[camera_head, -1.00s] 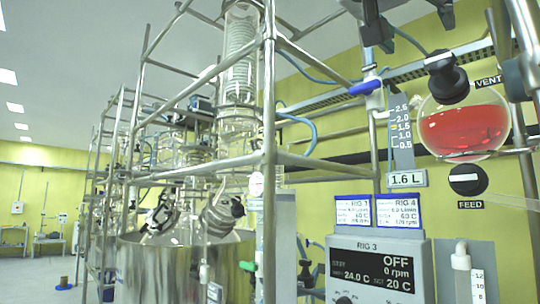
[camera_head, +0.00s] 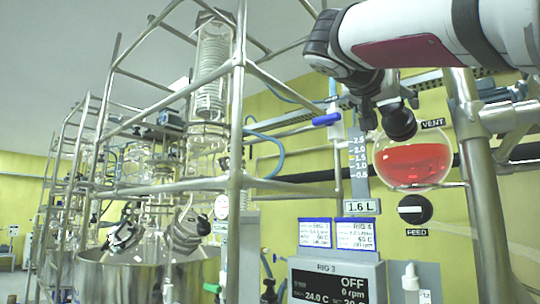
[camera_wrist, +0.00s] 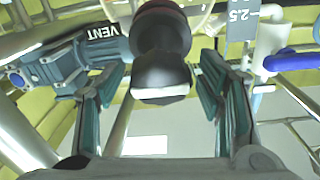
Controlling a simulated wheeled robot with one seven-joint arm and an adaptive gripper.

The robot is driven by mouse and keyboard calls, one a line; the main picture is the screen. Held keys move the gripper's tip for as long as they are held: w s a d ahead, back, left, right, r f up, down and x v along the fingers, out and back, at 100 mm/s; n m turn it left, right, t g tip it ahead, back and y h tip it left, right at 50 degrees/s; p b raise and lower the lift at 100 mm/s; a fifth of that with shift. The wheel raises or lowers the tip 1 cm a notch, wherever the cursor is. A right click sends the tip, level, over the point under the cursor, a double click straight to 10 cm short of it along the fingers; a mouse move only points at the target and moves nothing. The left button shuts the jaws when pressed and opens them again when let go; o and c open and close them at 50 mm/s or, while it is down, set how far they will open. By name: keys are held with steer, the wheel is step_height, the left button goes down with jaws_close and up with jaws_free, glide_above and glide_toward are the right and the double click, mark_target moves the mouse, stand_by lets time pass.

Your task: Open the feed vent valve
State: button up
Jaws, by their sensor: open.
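The black feed vent knob (camera_head: 399,122) is beside the VENT label (camera_head: 433,124), at the top of the round flask of red liquid (camera_head: 412,165). In the wrist view the knob (camera_wrist: 162,68) shows a white bar on its near face, roughly level across the picture. My gripper (camera_wrist: 160,100) is open, with one finger on each side of the knob. Gaps show between the fingers and the knob, and I see no contact. In the head view my gripper (camera_head: 385,98) is at the knob from above and partly hides it.
The black FEED knob (camera_head: 414,209), with a level white bar, is below the flask. A blue-handled valve (camera_head: 327,119) is to the left, near the volume scale (camera_head: 358,160). A metal post (camera_head: 476,180) stands right of the flask. The rig display (camera_head: 334,282) reads OFF.

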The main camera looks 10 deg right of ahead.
steer(key=c, duration=1.2)
steer(key=shift+n, duration=0.4)
